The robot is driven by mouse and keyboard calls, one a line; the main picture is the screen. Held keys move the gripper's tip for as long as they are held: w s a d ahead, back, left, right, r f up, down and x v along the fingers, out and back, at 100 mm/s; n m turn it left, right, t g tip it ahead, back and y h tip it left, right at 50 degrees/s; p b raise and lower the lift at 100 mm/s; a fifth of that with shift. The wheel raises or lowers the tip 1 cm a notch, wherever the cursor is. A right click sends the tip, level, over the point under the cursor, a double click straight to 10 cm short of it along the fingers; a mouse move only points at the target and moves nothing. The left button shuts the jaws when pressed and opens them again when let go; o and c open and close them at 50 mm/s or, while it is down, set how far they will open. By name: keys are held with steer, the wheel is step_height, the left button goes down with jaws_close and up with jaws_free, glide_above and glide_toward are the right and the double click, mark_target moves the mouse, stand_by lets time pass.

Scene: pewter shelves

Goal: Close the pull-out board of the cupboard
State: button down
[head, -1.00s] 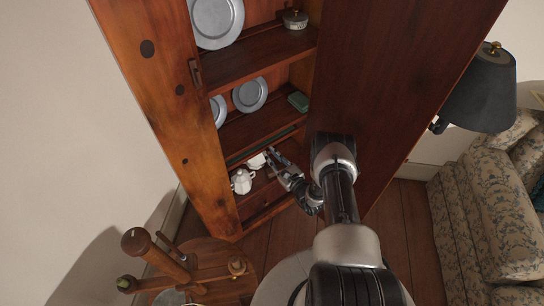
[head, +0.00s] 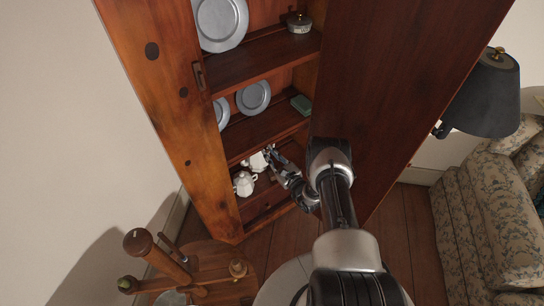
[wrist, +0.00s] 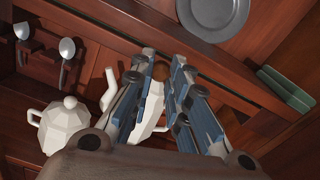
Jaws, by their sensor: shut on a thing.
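The wooden cupboard (head: 205,130) stands open in the head view. Its pull-out board shows as a narrow wooden front edge (head: 250,152) below the middle shelf and looks about flush with the cupboard front. In the wrist view the board's edge (wrist: 228,86) runs diagonally behind my fingers. My gripper (head: 277,160) is at this edge. In the wrist view my gripper (wrist: 160,70) has a small round brown knob (wrist: 160,71) between its fingertips, and it is shut on it. The fingers hide part of the edge.
A white lidded pot (head: 244,183) and a white pot with a spout (wrist: 107,95) stand just below the board, close to my fingers. Pewter plates (head: 253,97) and a green box (head: 300,104) sit above. A round wooden table (head: 215,268) stands at lower left.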

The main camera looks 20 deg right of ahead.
steer(key=c, duration=1.8)
jaws_free()
steer(key=shift+w+a+r, duration=0.1)
steer(key=shift+w+r, duration=0.05)
steer(key=shift+w, duration=0.1)
steer(key=o, duration=0.3)
steer(key=shift+s, duration=0.1)
steer(key=shift+s, duration=0.1)
steer(key=v, duration=1.2)
